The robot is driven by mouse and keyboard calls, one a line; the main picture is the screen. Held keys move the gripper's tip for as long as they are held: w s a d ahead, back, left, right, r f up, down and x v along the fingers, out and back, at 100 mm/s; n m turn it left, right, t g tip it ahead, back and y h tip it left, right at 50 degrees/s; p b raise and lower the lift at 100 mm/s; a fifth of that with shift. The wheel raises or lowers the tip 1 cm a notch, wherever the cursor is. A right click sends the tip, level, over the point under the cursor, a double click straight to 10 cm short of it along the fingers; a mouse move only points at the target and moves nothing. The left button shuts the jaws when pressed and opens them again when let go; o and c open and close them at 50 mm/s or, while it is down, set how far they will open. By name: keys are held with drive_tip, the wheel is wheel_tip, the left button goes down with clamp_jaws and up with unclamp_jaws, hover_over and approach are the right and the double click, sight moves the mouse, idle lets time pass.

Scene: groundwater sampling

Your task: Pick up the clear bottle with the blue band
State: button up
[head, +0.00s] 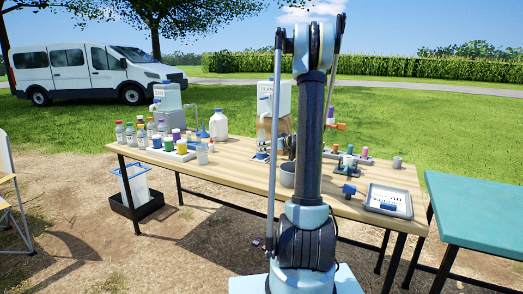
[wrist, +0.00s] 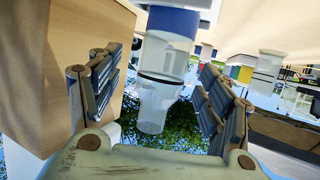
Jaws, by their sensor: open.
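In the wrist view, which looks upside down, a clear bottle with a blue band (wrist: 165,56) stands between the two fingers of my gripper (wrist: 161,66). The blue band is near the top of the picture, and a narrower clear part points down. My gripper is open, with a finger on each side of the bottle. Gaps show on both sides, more clearly on the left. In the head view my arm column covers the middle of the table, and I cannot make out the gripper or this bottle clearly there.
A wooden block or stand (wrist: 75,60) is close beside the left finger. On the wooden table (head: 232,172) stand several bottles (head: 131,135), a white jug (head: 218,125), a labelled tank (head: 265,98), and a metal tray (head: 388,201). A teal table (head: 478,215) is at the right.

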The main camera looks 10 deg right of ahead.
drive_tip(key=shift+s+f+x, duration=0.1)
drive_tip(key=shift+f+x, duration=0.05)
drive_tip(key=shift+x, duration=1.2)
drive_tip(key=shift+s+f+x, duration=0.15)
drive_tip(key=shift+f+x, duration=0.05)
drive_tip(key=shift+x, duration=1.15)
drive_tip(key=shift+a, duration=0.15)
drive_tip(key=c, duration=1.2)
